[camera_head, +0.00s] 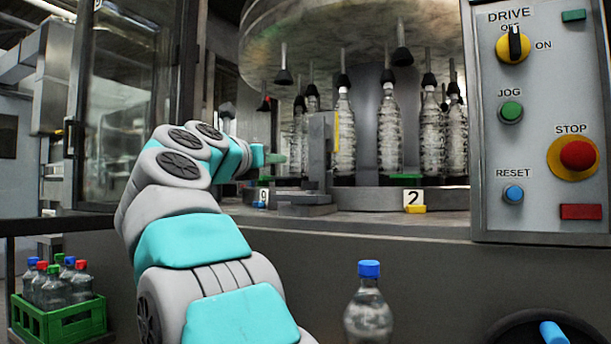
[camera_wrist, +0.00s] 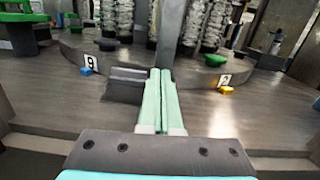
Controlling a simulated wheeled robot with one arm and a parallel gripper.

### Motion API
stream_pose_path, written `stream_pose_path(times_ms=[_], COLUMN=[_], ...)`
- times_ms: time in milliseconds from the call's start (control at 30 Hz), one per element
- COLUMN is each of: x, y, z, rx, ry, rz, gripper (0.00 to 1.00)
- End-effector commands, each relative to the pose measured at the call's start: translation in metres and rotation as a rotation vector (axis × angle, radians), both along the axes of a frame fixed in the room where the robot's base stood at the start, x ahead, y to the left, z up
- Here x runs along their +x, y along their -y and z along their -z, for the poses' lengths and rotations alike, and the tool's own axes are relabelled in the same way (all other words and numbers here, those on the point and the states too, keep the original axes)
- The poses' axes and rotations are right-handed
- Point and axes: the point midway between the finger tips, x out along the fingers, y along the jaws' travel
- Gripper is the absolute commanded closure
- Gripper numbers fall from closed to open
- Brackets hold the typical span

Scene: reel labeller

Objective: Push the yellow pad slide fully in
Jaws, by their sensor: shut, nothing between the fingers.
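A small yellow block (camera_head: 415,208), which I take as the pad slide, sits at the front rim of the round machine table, just below a white plate marked 2 (camera_head: 413,196). It also shows in the wrist view, where the yellow block (camera_wrist: 227,90) lies right of my fingers. How far it sticks out is too small to tell. My gripper (camera_head: 274,158) is shut and empty, left of the yellow block and apart from it. In the wrist view my gripper (camera_wrist: 160,72) shows its two pale green fingers pressed together, pointing forward over the deck.
A blue block (camera_head: 259,204) sits by a plate marked 9. A grey stepped block (camera_wrist: 125,84) stands beside my fingers. Clear bottles (camera_head: 388,130) stand on the round table behind. A control panel (camera_head: 540,120) is at right. The deck front is bare.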

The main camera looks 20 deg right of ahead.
Motion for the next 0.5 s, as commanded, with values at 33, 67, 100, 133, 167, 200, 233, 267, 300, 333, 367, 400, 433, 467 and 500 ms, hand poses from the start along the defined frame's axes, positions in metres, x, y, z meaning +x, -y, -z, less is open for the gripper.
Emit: stream_pose_path(times_ms=[33, 67, 100, 133, 167, 200, 233, 267, 300, 333, 367, 400, 433, 467, 500], x=[0.0, 0.0, 0.0, 0.0, 0.001, 0.002, 0.004, 0.006, 0.01, 0.013, 0.016, 0.021, 0.025, 0.028, 0.033], y=[0.0, 0.0, 0.001, 0.002, 0.003, 0.005, 0.008, 0.01, 0.015, 0.018, 0.023, 0.028, 0.033, 0.038, 0.044], z=[0.007, 0.011, 0.014, 0.015, 0.016, 0.016, 0.016, 0.015, 0.015, 0.015, 0.015, 0.014, 0.014, 0.014, 0.014], rx=[0.039, 0.058, 0.075, 0.082, 0.086, 0.088, 0.088, 0.087, 0.087, 0.086, 0.085, 0.084, 0.083, 0.083, 0.083], ry=[0.006, 0.007, 0.006, 0.006, 0.007, 0.006, 0.005, 0.006, 0.006, 0.007, 0.007, 0.007, 0.006, 0.006, 0.006], rz=[0.005, 0.009, 0.012, 0.013, 0.015, 0.015, 0.015, 0.015, 0.015, 0.015, 0.015, 0.014, 0.015, 0.016, 0.016], gripper=[1.0, 1.0, 1.0, 1.0, 1.0, 1.0, 1.0, 1.0, 1.0, 1.0, 1.0, 1.0, 1.0, 1.0, 1.0])
